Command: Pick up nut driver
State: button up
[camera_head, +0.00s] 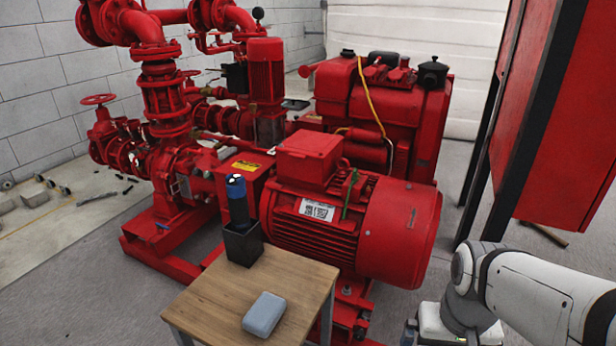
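No thing is clearly recognisable as a nut driver. A dark upright object with a blue upper part (236,196) stands in a black square holder (243,245) on a small wooden table (207,296); it may be the tool or a torch. A thin green item (349,194) rests on or against the red motor (355,228), too small to identify. My white arm comes in at the lower right, right of the table. Its lower end runs to the bottom edge, and no gripper fingers can be made out.
A grey-blue rounded block (264,314) lies on the table front. The red pumpset with pipes and a red engine (388,105) fills the area behind the table. A red cabinet (573,130) with dark posts stands at the right. Grey floor between motor and cabinet is mostly clear.

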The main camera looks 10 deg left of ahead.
aim_at(237, 196)
jog(key=z, duration=0.05)
jog(key=k, duration=0.35)
jog(key=u, duration=2.45)
jog(key=k, duration=0.7)
jog(key=z, duration=1)
jog(key=i, duration=1)
jog(key=u, duration=0.55)
